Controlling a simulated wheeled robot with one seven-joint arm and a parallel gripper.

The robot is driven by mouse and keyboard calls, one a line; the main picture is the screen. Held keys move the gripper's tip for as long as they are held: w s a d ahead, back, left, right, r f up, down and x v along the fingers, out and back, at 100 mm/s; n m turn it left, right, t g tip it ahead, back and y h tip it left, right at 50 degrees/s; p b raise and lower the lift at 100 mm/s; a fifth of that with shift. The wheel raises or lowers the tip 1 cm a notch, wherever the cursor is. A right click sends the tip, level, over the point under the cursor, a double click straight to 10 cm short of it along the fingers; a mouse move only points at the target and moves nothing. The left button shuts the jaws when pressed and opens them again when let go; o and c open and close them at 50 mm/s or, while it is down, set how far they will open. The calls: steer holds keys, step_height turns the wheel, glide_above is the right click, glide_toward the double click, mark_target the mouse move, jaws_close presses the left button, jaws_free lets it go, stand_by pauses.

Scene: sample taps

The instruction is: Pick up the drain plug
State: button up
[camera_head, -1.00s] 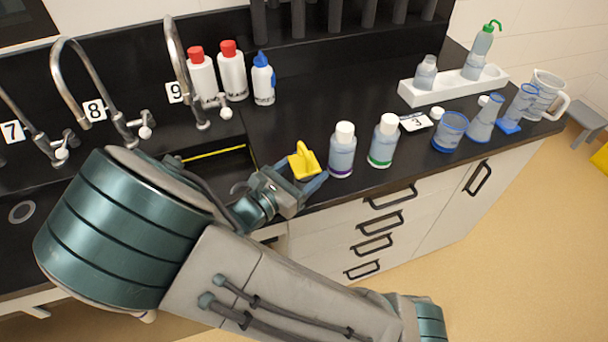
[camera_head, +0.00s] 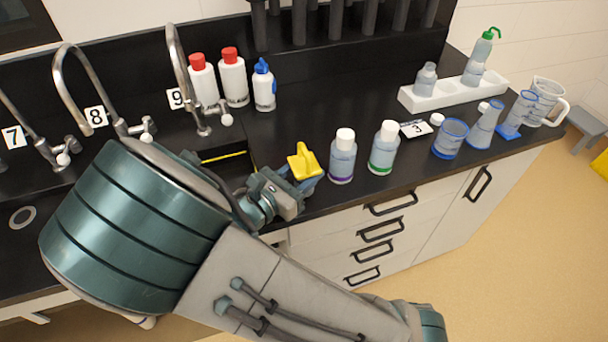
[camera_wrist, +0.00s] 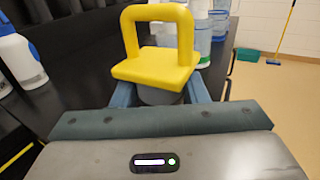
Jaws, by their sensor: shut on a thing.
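The drain plug is yellow with a square top and a loop handle, over a grey round lower part. In the head view the drain plug (camera_head: 304,163) is at the counter's front edge, left of the bottles. My gripper (camera_head: 299,181) is shut on it, with blue-grey fingers on either side. In the wrist view the drain plug (camera_wrist: 157,68) is upright between the fingers of my gripper (camera_wrist: 160,94). The fingers grip its grey lower part, which is mostly hidden. I cannot tell whether it touches the counter.
Two bottles with white caps (camera_head: 343,158) (camera_head: 384,148) stand just right of the plug. White bottles with red caps (camera_head: 232,80) and a blue-capped bottle (camera_head: 263,88) stand behind. A sink with taps (camera_head: 131,128) lies left. The mid-counter behind the plug is clear.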

mark_target(308, 164)
steer(key=r, duration=0.3)
steer(key=shift+s+d, duration=0.3)
steer(key=shift+d, duration=0.1)
steer(key=s+d+r+b, duration=0.6)
steer(key=d+b, duration=0.2)
steer(key=b, duration=0.2)
steer(key=shift+s+d+r, duration=0.15)
steer(key=shift+s+d, duration=0.05)
steer(key=shift+d, duration=0.15)
